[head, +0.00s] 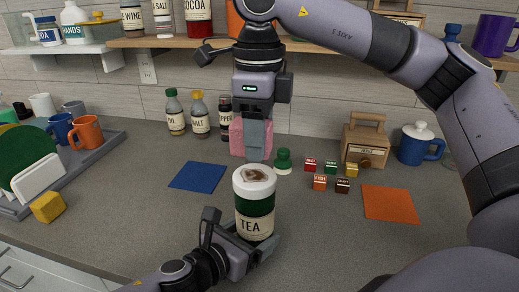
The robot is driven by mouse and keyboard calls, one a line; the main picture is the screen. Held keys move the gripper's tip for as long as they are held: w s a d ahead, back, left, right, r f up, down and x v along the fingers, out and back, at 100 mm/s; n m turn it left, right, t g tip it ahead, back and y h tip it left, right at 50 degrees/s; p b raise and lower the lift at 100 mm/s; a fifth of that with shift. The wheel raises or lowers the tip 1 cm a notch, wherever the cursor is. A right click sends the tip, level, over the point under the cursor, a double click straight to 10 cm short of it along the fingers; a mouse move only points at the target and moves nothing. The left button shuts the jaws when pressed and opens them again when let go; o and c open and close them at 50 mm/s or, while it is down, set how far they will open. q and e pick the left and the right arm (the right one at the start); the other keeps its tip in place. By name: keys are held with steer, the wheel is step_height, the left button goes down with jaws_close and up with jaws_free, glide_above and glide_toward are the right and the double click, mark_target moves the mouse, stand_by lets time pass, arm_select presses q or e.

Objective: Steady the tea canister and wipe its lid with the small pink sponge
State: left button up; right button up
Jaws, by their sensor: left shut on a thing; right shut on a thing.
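The tea canister (255,222) stands upright on the counter, green and cream with a TEA label. Its white lid (254,181) carries a brown smudge (256,174) on top. My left gripper (262,246) is shut on the canister low down, from the front. The small pink sponge (237,137) is held in my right gripper (255,146), which points down above and slightly behind the lid. The sponge appears apart from the lid, though the gripper hides part of it.
A blue mat (198,177) lies left of the canister and an orange mat (391,203) lies right. A green stamp-like object (283,162) and several small labelled cubes (320,182) stand behind right.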

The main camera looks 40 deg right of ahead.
mark_target(258, 183)
steer(key=shift+s+a+r, duration=0.2)
steer(key=shift+r, duration=0.45)
steer(key=shift+s+a+r, duration=0.2)
steer(key=shift+r, duration=0.45)
steer(key=shift+f, duration=4)
steer(key=shift+w+d, duration=0.2)
steer(key=shift+d, duration=0.1)
steer(key=shift+c, duration=0.4)
steer(key=shift+w+d, duration=0.95)
steer(key=shift+d, duration=0.25)
steer(key=shift+s+a, duration=1.2)
steer(key=shift+a, duration=0.3)
steer(key=shift+r, duration=4.1)
arm_select(q)
steer(key=o, duration=0.9)
